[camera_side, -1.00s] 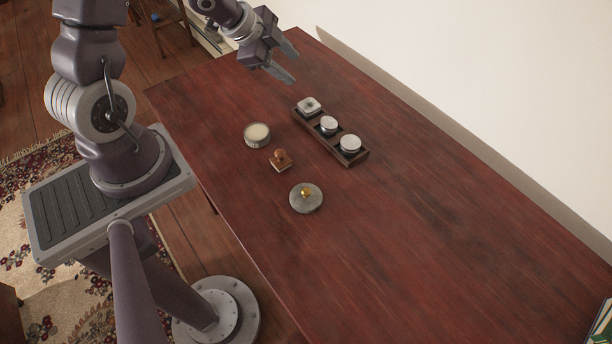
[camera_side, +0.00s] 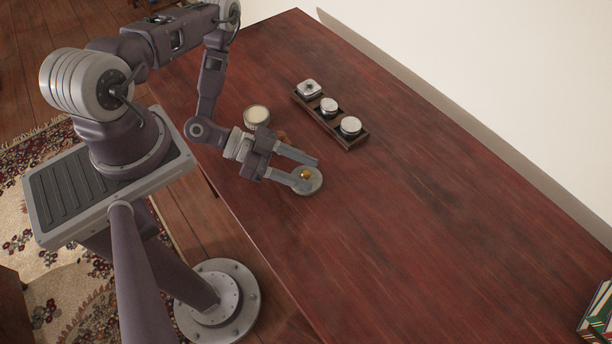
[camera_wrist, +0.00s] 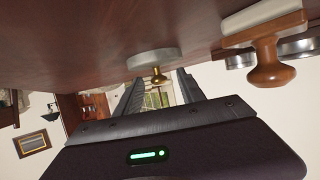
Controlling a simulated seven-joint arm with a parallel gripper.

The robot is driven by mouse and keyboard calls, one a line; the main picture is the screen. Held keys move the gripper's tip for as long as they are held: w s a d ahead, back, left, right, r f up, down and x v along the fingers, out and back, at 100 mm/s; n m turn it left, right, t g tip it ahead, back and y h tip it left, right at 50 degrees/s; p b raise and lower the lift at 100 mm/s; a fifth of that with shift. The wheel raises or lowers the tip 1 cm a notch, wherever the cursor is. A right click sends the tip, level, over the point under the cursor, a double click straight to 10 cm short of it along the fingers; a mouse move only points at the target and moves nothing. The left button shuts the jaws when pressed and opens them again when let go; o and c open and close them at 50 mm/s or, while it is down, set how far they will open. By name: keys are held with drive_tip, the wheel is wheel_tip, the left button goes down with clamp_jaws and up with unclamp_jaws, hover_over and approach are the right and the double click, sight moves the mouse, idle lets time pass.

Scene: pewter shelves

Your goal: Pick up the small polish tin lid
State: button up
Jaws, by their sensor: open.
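The lid, a flat round grey disc (camera_side: 316,184) with a small brass knob (camera_side: 305,174), lies on the red-brown table. In the wrist view, which is upside down, the disc (camera_wrist: 152,62) is at top centre with its knob (camera_wrist: 157,77) towards the gripper. My gripper (camera_side: 309,175) is open, low over the table, its fingertips at the lid. In the wrist view the knob shows between the two fingers (camera_wrist: 160,80). The side view does not show clearly whether the fingers touch the lid. The fingers cover part of the disc.
A wooden-handled stamp (camera_wrist: 268,60) stands close by, mostly hidden behind my gripper in the side view. A round tin with pale contents (camera_side: 257,116) is beyond it. A dark tray (camera_side: 329,129) holds three silvery tins.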

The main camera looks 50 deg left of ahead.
drive_tip(key=shift+w+d+f, duration=0.15)
drive_tip(key=shift+w+d, duration=0.15)
drive_tip(key=shift+d, duration=0.05)
clamp_jaws()
drive_tip(key=r, duration=0.6)
drive_tip(key=a+r, duration=0.1)
drive_tip(key=r, duration=0.2)
drive_tip(key=shift+w+r, duration=0.25)
drive_tip(key=shift+r, duration=0.05)
drive_tip(key=a, duration=2.1)
drive_tip(key=shift+w+a+f+n+t+y, duration=0.25)
drive_tip(key=shift+a+f+n+t+y, duration=0.05)
drive_tip(key=shift+a+f+n, duration=0.1)
